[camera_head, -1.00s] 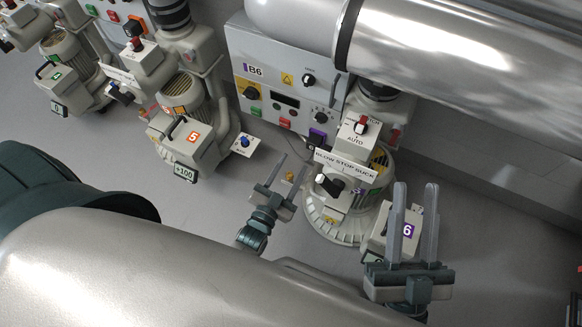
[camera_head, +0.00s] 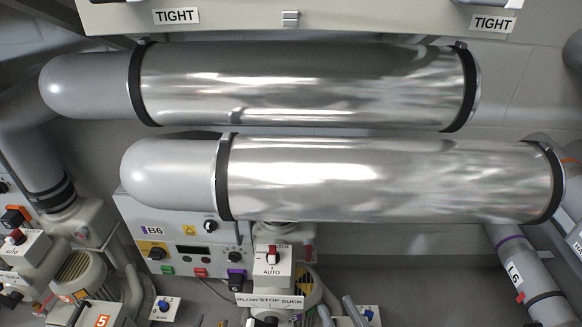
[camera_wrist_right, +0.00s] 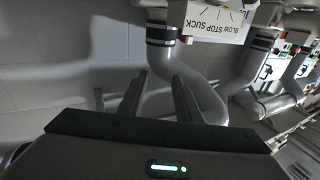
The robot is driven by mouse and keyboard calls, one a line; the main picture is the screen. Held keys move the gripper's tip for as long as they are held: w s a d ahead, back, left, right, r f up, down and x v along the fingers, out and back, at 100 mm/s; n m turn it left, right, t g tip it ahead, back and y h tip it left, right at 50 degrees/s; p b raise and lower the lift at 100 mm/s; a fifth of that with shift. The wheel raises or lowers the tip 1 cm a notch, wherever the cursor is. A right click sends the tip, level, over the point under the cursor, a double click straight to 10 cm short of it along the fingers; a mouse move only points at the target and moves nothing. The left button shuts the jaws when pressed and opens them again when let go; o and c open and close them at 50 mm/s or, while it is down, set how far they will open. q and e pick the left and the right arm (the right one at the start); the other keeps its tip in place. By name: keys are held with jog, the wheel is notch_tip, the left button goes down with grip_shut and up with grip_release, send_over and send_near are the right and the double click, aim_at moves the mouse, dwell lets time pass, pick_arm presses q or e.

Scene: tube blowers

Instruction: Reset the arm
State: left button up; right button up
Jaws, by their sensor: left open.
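My left gripper (camera_head: 210,321) shows only as fingertips at the bottom edge of the head view, below the B6 control box (camera_head: 185,245). It is open. My right gripper (camera_head: 339,312) shows its two finger ends at the bottom edge, right of the blower unit with the BLOW STOP SUCK plate (camera_head: 270,300). In the right wrist view the right gripper (camera_wrist_right: 160,85) has its fingers apart with nothing held between them. A grey curved pipe (camera_wrist_right: 212,98) and the BLOW STOP SUCK plate (camera_wrist_right: 210,25) show beyond the fingers. The rest of both arms is out of view.
Two large shiny horizontal tubes (camera_head: 300,85) (camera_head: 390,180) span the head view above the grippers. A panel with TIGHT labels (camera_head: 235,20) is at the top. Unit 5 (camera_head: 100,318) stands at the lower left; a pipe marked L6 (camera_head: 515,270) is at the right.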

jog(key=d+f+g+h, duration=0.2)
jog(key=d+f+g, duration=0.15)
jog(key=f, duration=0.55)
pick_arm(q)
jog(key=s+a+r+n+g, duration=0.1)
jog(key=s+r+g, duration=0.3)
jog(key=s, duration=0.7)
jog(key=s+r+g, duration=0.2)
jog(key=s+g, duration=0.4)
jog(key=s, duration=0.4)
pick_arm(e)
jog(key=s+d+f+m+g+h, duration=0.2)
jog(key=s+d+f+g+h, duration=0.2)
jog(key=s+d+f+g, duration=0.7)
pick_arm(q)
jog(key=w+d+f+t+h+p, duration=0.1)
jog(key=d+f+p, duration=0.2)
jog(key=f+p, duration=0.6)
jog(key=p, duration=1.6)
jog(key=shift+w+d, duration=0.2)
jog(key=shift+w, duration=0.1)
pick_arm(e)
jog(key=a+f+t, duration=0.2)
jog(key=a+f, duration=0.2)
jog(key=f, duration=0.5)
jog(key=shift+w+a+f+n+y, duration=0.2)
jog(key=shift+w+f+n+y, duration=0.1)
jog(key=shift+y, duration=0.1)
